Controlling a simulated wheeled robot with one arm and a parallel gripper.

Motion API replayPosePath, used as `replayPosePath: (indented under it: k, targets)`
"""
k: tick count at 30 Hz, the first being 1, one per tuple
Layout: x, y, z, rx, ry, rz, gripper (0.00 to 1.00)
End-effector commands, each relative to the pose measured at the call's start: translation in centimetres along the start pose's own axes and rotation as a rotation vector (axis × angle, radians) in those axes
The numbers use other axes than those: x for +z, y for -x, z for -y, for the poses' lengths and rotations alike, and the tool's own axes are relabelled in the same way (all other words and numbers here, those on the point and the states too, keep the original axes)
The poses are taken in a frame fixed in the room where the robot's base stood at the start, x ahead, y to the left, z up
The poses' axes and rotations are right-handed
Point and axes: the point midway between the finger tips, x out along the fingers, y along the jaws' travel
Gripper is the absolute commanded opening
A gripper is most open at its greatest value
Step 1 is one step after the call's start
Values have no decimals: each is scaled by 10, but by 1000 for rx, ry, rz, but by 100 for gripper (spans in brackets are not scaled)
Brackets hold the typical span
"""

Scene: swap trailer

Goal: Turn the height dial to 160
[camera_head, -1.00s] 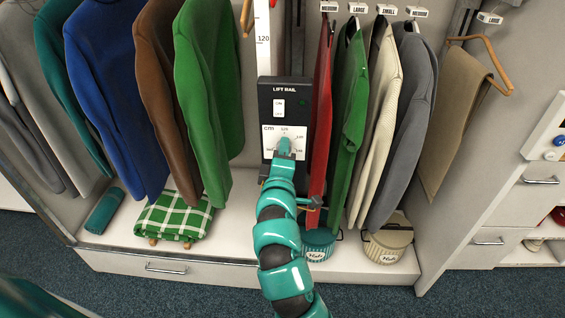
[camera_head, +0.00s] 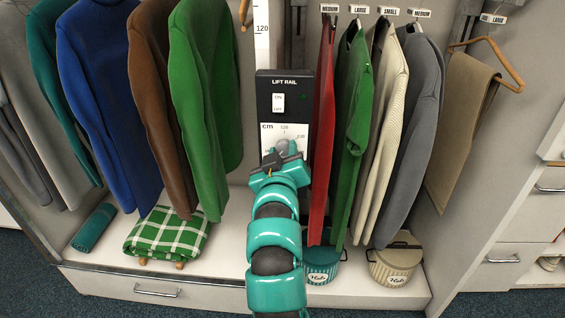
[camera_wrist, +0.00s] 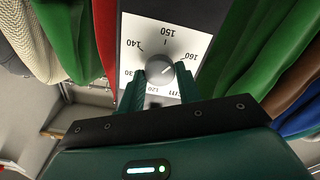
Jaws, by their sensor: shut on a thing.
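The height dial is a round grey knob (camera_wrist: 160,69) on a white scale plate (camera_wrist: 135,29) marked in cm. In the wrist view the numbers appear upside down, with 130, 140, 150 and 160 readable. A pale pointer line shows on the knob, but its exact reading is unclear. My gripper (camera_wrist: 160,82) has its teal fingers on either side of the knob, shut on it. In the head view the knob (camera_head: 282,147) shows just beyond my gripper (camera_head: 279,158), which hides the lower part of the plate.
The black LIFT RAIL panel (camera_head: 284,100) carries a white switch (camera_head: 278,103) and a small green light. A red garment (camera_head: 323,130) hangs close on its right, a green jacket (camera_head: 203,100) on its left. A folded checked blanket (camera_head: 166,235) and hat boxes (camera_head: 395,264) stand below.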

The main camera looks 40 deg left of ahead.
Motion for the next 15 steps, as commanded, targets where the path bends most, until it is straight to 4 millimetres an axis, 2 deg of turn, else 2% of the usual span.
replayPosePath:
  k: [6,15]
  targets:
    - [3,0,1,-1,-189,1,11]
    - [3,0,1,-3,-376,2,11]
